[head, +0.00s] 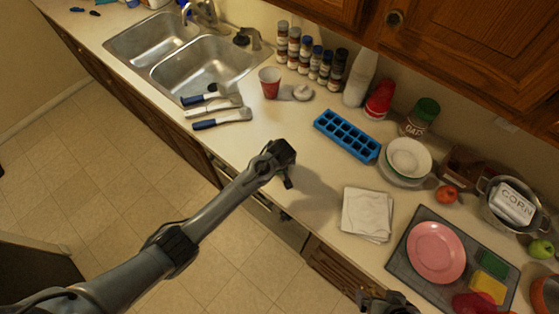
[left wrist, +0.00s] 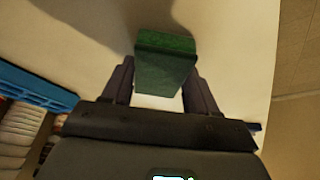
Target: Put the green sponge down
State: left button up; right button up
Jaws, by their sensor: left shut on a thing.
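A green sponge (left wrist: 165,65) is gripped between the two fingers of my left gripper (left wrist: 160,85) in the left wrist view. Pale counter lies behind it. In the head view my left gripper (head: 287,174) is over the front part of the counter, left of the white napkins, with a shadow to its right. The sponge is mostly hidden there by the gripper. Whether the sponge touches the counter is not clear. My right gripper (head: 388,304) is partly in view at the bottom edge, too cut off to show its fingers clearly.
A blue ice tray (head: 347,136), white napkins (head: 366,213) and a grey mat (head: 402,262) surround a clear counter patch. The mat holds a pink plate (head: 436,252), another green block (head: 493,264) and a yellow one (head: 487,287).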

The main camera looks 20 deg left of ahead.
pick_arm(q)
jog(key=shift+f, duration=0.1)
jog(key=o, duration=1.2)
jog(key=shift+r, duration=0.2)
jog(key=v, duration=1.1)
jog(key=s+a+m+h, duration=0.1)
jog(key=s+a+m, duration=0.2)
jog(key=s, duration=1.1)
jog(key=s+a+f+m+h, duration=0.1)
jog(key=s+a+m, duration=0.2)
jog(key=s, duration=1.1)
jog(key=shift+s+m+b, duration=0.3)
jog(key=shift+m, duration=0.4)
